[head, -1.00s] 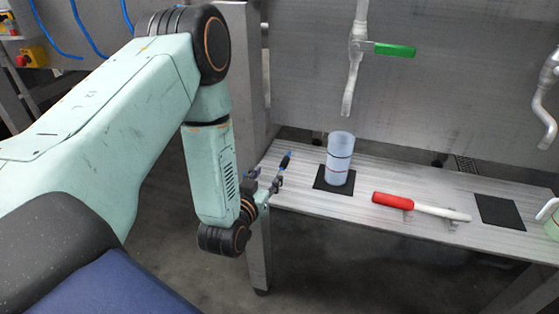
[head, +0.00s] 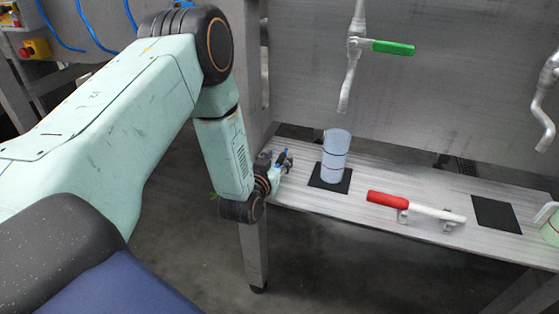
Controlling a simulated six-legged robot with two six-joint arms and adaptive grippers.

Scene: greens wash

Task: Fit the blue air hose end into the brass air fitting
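My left gripper (head: 281,164) is over the left end of the steel bench, left of the clear cup. It is small and seen at an angle, partly behind its own wrist, so I cannot tell whether its fingers are open or shut. A small blue and dark piece (head: 283,154) shows at the fingers; I cannot tell whether it is the air hose end or whether it is held. Blue hoses (head: 62,35) hang at the upper left, their lower ends out of clear sight. I cannot make out the brass air fitting. My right gripper is not in view.
A clear cup (head: 336,150) stands on a black mat (head: 318,182). A red-handled white tool (head: 388,201) lies on the bench (head: 350,205), left of an empty black mat (head: 496,213). A tap with a green lever (head: 392,47) hangs above. A pale green jug (head: 552,230) is partly cut off at right.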

